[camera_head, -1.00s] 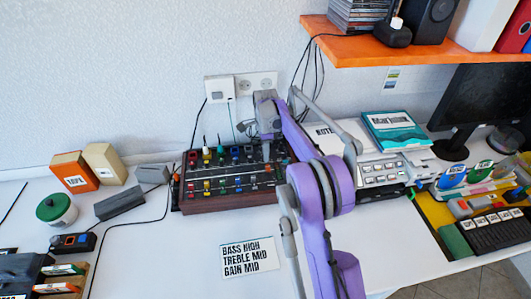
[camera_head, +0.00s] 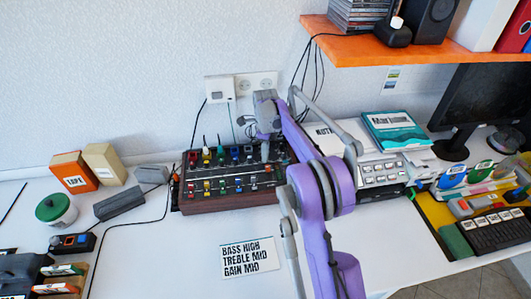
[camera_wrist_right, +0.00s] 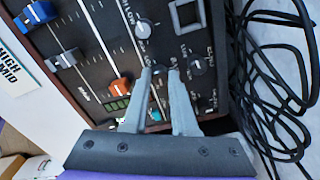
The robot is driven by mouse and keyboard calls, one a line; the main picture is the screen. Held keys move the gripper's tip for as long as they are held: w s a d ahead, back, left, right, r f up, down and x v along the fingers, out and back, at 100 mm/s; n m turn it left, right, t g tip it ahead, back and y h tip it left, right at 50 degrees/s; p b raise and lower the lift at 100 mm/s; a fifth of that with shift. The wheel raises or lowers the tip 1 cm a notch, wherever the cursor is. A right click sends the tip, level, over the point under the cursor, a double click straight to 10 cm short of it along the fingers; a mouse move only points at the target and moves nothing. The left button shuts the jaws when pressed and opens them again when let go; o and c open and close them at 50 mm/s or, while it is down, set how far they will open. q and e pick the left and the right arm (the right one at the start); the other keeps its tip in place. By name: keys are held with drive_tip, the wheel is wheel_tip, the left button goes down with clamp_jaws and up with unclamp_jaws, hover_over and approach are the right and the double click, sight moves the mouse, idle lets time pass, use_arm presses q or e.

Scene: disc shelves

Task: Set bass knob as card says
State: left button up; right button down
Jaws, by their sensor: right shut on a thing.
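The mixer (camera_head: 228,202) is a dark box with coloured knobs and faders, standing against the wall. The card (camera_head: 249,257) lies in front of it and reads "BASS HIGH, TREBLE MID, GAIN MID". My right gripper (camera_head: 266,152) reaches down onto the mixer's right part. In the right wrist view my right gripper (camera_wrist_right: 160,72) is shut on a small dark knob, mostly hidden between its fingertips. I cannot read the held knob's label or pointer. My left gripper is out of view.
An orange fader (camera_wrist_right: 121,85) is left of the fingers in the wrist view. Black cables (camera_wrist_right: 272,75) lie beside the mixer. A grey multi-button device (camera_head: 381,172) stands right of it. The table in front, around the card, is largely clear.

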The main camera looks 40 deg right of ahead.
drive_tip(key=c, duration=0.7)
unclamp_jaws()
drive_tip(key=shift+r, duration=0.1)
wheel_tip(320, 180, up, 11)
drive_tip(key=shift+f+p, duration=0.15)
drive_tip(key=shift+p, duration=0.35)
